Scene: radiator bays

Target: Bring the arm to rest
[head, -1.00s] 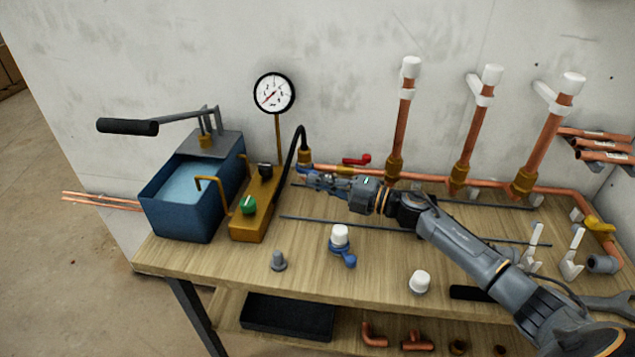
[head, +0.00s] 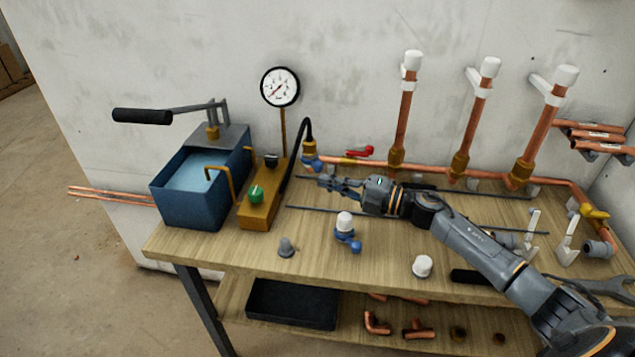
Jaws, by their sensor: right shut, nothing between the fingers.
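My right gripper (head: 326,181) is over the workbench (head: 390,250), near the hose end at the copper pipe. Its fingers point left, are shut and hold nothing. The gripper is a little right of the brass-coloured valve block (head: 262,204) and looks apart from it. My right arm comes in from the lower right across the bench. My left gripper is out of view.
A blue pump tank (head: 195,190) with a black-handled lever (head: 142,116) stands at the left, with a gauge (head: 280,87) behind. Copper risers (head: 403,115) with white caps stand along the wall. A blue valve with a white cap (head: 345,228), a grey plug (head: 286,247) and a white cap (head: 422,266) stand in front.

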